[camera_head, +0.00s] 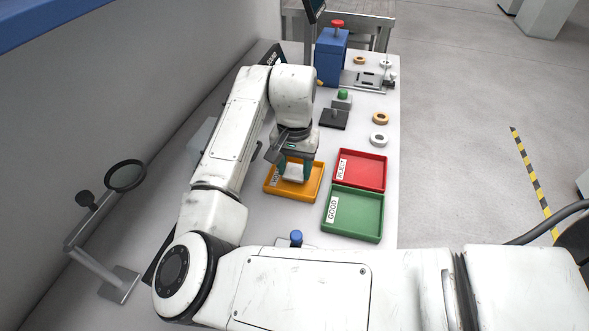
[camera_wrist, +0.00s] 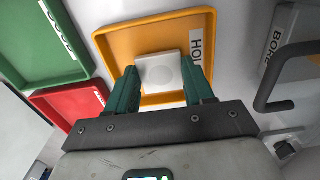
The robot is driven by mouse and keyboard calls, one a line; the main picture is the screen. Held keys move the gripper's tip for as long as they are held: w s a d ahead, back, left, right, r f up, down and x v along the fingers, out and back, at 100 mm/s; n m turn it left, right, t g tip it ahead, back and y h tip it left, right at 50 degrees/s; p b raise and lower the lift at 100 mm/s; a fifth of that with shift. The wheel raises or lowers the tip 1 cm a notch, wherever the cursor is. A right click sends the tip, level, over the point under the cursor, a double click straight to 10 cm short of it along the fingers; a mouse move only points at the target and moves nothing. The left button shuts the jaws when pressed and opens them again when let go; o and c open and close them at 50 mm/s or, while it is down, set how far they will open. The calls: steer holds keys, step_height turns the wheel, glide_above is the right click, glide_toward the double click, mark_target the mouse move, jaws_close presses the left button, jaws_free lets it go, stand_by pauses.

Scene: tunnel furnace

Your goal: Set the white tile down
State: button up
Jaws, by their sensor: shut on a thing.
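The white tile (camera_wrist: 161,73) is square with a faint round mark on its face. My gripper (camera_wrist: 162,80) has two green fingers, one on each side of the tile, and is shut on it. In the head view the tile (camera_head: 293,173) shows below my gripper (camera_head: 294,168), over the orange tray (camera_head: 307,197). In the wrist view the orange tray (camera_wrist: 112,47) lies around and behind the tile. Its label begins "HOL"; the rest is cut off. I cannot tell whether the tile touches the tray floor.
A red tray (camera_head: 378,157) marked REJECT and a green tray (camera_head: 375,230) marked GOOD stand to the right. Rings (camera_head: 379,139), a green-topped fixture (camera_head: 342,97) and a blue press (camera_head: 329,60) stand farther back. A magnifier (camera_head: 125,176) is at left.

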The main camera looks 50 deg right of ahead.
mark_target(295, 174)
steer(key=shift+f, duration=0.7)
steer(key=shift+f, duration=0.15)
steer(key=o, duration=1.1)
steer(key=shift+o, duration=0.2)
step_height(295, 174, up, 12)
steer(key=shift+r, duration=0.2)
steer(key=shift+s+f, duration=0.1)
